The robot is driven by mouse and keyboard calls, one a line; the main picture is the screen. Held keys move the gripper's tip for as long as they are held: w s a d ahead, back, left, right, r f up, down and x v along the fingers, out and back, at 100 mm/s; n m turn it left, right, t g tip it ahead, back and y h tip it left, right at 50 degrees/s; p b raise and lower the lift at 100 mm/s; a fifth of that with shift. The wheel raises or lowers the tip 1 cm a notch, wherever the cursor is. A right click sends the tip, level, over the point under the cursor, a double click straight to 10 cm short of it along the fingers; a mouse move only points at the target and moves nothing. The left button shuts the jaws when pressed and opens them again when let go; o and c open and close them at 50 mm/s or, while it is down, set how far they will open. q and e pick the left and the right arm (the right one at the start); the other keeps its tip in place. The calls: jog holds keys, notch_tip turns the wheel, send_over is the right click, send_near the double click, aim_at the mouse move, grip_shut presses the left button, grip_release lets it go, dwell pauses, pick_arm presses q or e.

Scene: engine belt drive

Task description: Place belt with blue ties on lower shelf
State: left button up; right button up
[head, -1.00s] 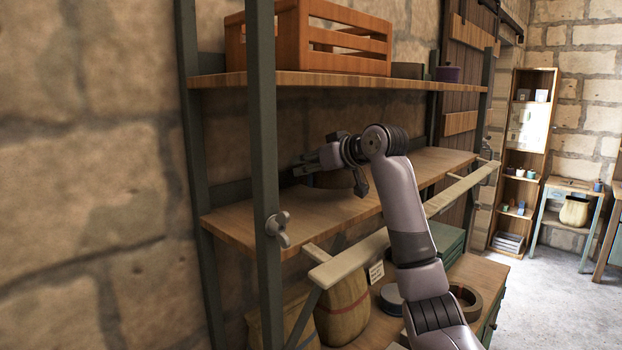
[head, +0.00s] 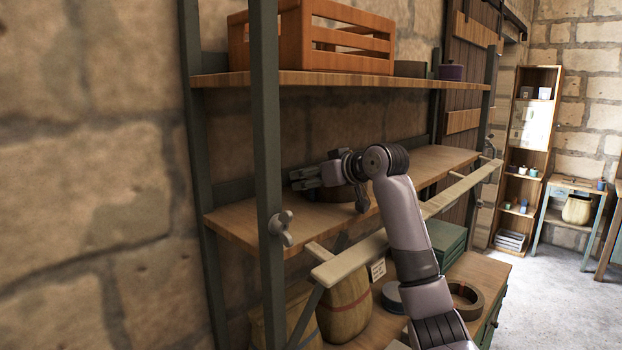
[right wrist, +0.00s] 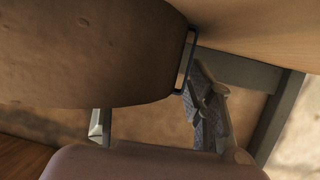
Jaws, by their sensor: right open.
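My left gripper is not in view.
A green post (head: 265,130) and a pale wooden rail (head: 400,232) are in front. Below are sacks (head: 345,305), a green box (head: 447,245) and a brown ring (head: 465,300).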

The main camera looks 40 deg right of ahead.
jog(key=shift+s+r, duration=0.1)
jog(key=shift+s, duration=0.2)
jog(key=b+v, duration=0.4)
jog(key=v, duration=0.6)
jog(key=shift+s+r, duration=0.1)
jog(key=shift+s, duration=0.2)
jog(key=shift+s+r, duration=0.15)
jog(key=shift+s, duration=0.2)
jog(key=shift+r, duration=0.1)
